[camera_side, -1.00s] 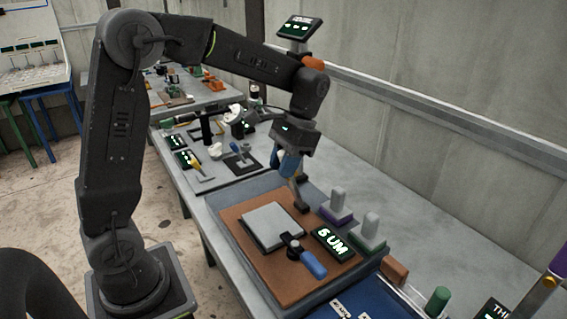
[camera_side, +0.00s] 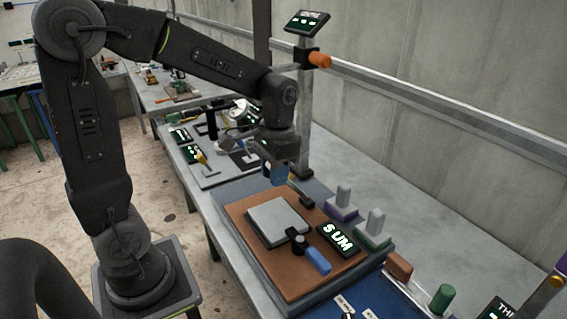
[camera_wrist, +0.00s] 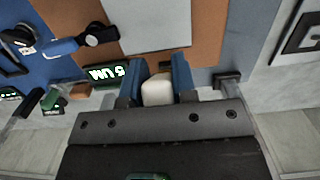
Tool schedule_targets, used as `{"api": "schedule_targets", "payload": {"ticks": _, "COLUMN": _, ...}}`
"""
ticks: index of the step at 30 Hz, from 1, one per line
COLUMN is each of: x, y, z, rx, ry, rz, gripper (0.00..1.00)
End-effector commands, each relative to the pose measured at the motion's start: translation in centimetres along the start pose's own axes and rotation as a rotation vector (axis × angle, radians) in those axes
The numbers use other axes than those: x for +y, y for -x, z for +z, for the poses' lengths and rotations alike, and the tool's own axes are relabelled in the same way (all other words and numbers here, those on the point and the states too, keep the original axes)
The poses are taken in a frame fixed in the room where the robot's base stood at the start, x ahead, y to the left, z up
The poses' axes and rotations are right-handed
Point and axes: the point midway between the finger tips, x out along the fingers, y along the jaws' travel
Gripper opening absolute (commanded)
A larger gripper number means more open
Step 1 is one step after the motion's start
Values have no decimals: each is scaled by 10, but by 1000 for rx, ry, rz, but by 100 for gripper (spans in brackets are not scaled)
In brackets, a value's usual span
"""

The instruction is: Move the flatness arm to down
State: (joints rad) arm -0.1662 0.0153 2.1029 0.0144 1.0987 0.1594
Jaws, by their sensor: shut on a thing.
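The flatness arm is a black pivot with a blue handle (camera_side: 317,260) at the front right of the brown plate (camera_side: 240,213), lying low beside the grey square block (camera_side: 273,219). In the wrist view the blue handle (camera_wrist: 61,47) is at the upper left, apart from my fingers. My gripper (camera_side: 274,174) is above the far edge of the brown plate. In the wrist view my gripper (camera_wrist: 156,85) has its two blue fingers closed on a small white block (camera_wrist: 157,91). That block is hidden in the side view.
A lit display (camera_side: 338,239) stands beside the handle. Two pale upright pegs, on a purple base (camera_side: 341,210) and a green base (camera_side: 373,238), stand along the plate's right side. A tall grey post (camera_side: 304,115) rises behind my gripper. The brown plate's near left part is bare.

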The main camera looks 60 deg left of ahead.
Motion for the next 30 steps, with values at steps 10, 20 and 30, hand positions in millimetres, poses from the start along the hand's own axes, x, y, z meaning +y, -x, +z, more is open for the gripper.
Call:
{"api": "schedule_targets", "payload": {"ticks": 10, "x": 0, "y": -22, "z": 20, "rx": 223, "ry": 1, "rz": 0, "gripper": 0}}
{"api": "schedule_targets", "payload": {"ticks": 20, "x": 0, "y": -32, "z": 25, "rx": 311, "ry": 0, "rz": 0, "gripper": 0}}
{"api": "schedule_targets", "payload": {"ticks": 30, "x": 0, "y": -32, "z": 25, "rx": 317, "ry": 0, "rz": 0, "gripper": 0}}
